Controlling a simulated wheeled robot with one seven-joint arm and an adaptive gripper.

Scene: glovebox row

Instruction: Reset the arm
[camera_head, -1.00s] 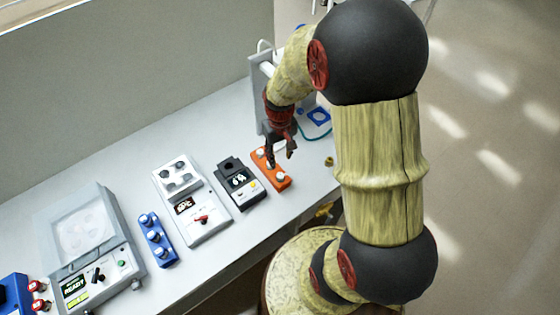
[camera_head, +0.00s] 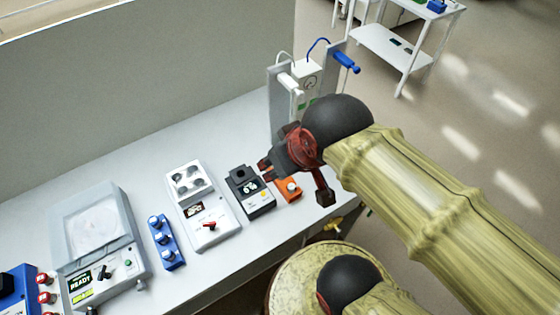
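My gripper (camera_head: 296,180) shows in the head view at the end of my arm, in front of the right end of the bench. Its dark red body points toward the lower left, with one finger near the black device and another hanging at the right. The fingers are spread apart with nothing visible between them. It appears above the orange block (camera_head: 290,189), which it partly hides. My bamboo-patterned arm reaches in from the lower right.
The bench (camera_head: 225,262) holds a black device (camera_head: 250,189), a white device (camera_head: 203,212), a blue knob block (camera_head: 166,242) and a grey lidded unit (camera_head: 98,245). A stand with hoses (camera_head: 308,75) rises behind my gripper. A white cart (camera_head: 395,50) stands far right; open floor lies between.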

